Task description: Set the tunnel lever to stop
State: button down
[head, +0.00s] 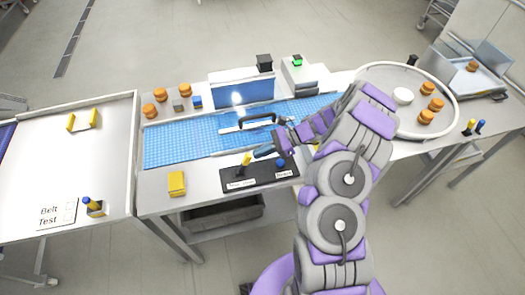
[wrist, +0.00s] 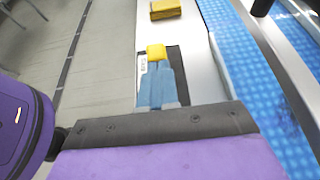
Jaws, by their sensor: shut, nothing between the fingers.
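A black control panel (head: 262,181) lies on the front edge of the belt table. It bears a lever with a yellow knob (head: 246,159) on the left and one with a blue knob (head: 281,163) on the right. Each has a small white label, too small to read, so I cannot tell which is the tunnel lever. My gripper (head: 262,153) is shut and empty, just right of the yellow knob. In the wrist view its blue fingers (wrist: 160,72) point at the yellow knob (wrist: 156,52), close to it; contact is unclear. The blue-fronted tunnel box (head: 243,91) stands behind the belt.
A blue belt (head: 185,146) runs behind the panel, with a white bar and black handle over it. A yellow block (head: 177,183) lies left of the panel. A round tray (head: 375,75) holds orange rounds at right. A left table (head: 100,150) carries a "Belt Test" sign.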

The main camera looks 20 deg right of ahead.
jog(key=shift+s+a+r+h+p, duration=0.1)
jog(key=shift+a+r+h+p, duration=0.65)
jog(key=shift+p, duration=0.3)
jog(key=a+h+p, duration=0.1)
jog(key=a+p, duration=0.1)
jog(key=a+r+h+p, duration=0.1)
jog(key=a+h+p, duration=0.1)
jog(key=p, duration=0.1)
jog(key=a+r+h+p, duration=0.1)
jog(key=h+p, duration=0.1)
jog(key=shift+a+r+p, duration=0.15)
jog(key=shift+a+p, duration=0.2)
jog(key=shift+a, duration=0.05)
jog(key=a+h+p, duration=0.1)
jog(key=p, duration=0.1)
jog(key=a+h+p, duration=0.2)
jog(key=p, duration=0.1)
jog(key=shift+a+f, duration=0.15)
jog(key=shift+f, duration=0.2)
jog(key=shift+f, duration=0.1)
